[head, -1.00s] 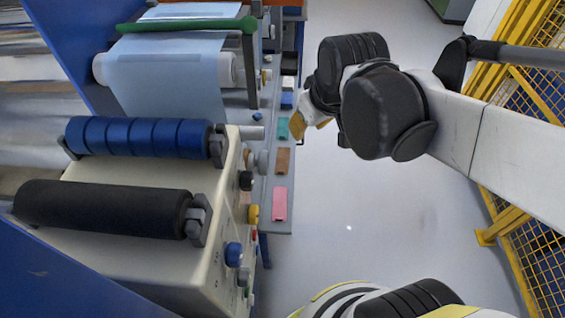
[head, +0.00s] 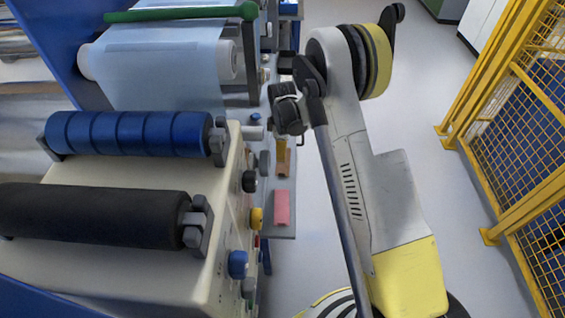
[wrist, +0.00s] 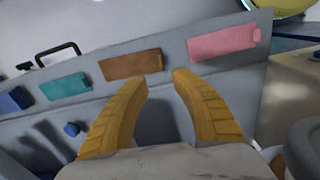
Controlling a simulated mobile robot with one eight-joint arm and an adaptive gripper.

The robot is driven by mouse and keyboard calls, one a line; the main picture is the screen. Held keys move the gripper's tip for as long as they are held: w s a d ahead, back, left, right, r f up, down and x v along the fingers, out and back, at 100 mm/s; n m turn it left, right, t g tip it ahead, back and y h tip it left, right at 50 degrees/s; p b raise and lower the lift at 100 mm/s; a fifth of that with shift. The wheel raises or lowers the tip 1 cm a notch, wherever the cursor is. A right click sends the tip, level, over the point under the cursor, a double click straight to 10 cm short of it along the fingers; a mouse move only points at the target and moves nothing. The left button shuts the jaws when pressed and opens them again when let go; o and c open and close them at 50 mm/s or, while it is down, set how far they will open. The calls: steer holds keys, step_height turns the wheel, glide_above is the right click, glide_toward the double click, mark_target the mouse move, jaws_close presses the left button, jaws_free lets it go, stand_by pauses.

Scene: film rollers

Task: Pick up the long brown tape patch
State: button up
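The long brown tape patch (wrist: 131,65) lies flat on a narrow grey shelf (wrist: 175,58), between a teal patch and a pink patch. In the wrist view my gripper (wrist: 160,82) is open with nothing between its yellow fingers. The brown patch is just beyond the fingertips, mostly ahead of the left finger. In the head view my gripper (head: 281,150) hangs over the shelf and partly hides the brown patch (head: 284,169).
The pink patch (wrist: 222,43) lies to the right and the teal patch (wrist: 65,87) to the left. The roller machine with knobs (head: 215,215) borders the shelf. Open floor and a yellow fence (head: 510,130) are on the right.

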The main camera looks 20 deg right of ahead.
steer(key=b, duration=0.2)
glide_above(282, 173)
step_height(282, 173, down, 7)
steer(key=shift+w+r, duration=0.1)
steer(key=shift+w, duration=0.05)
step_height(282, 173, down, 5)
steer(key=b, duration=0.3)
jaws_close()
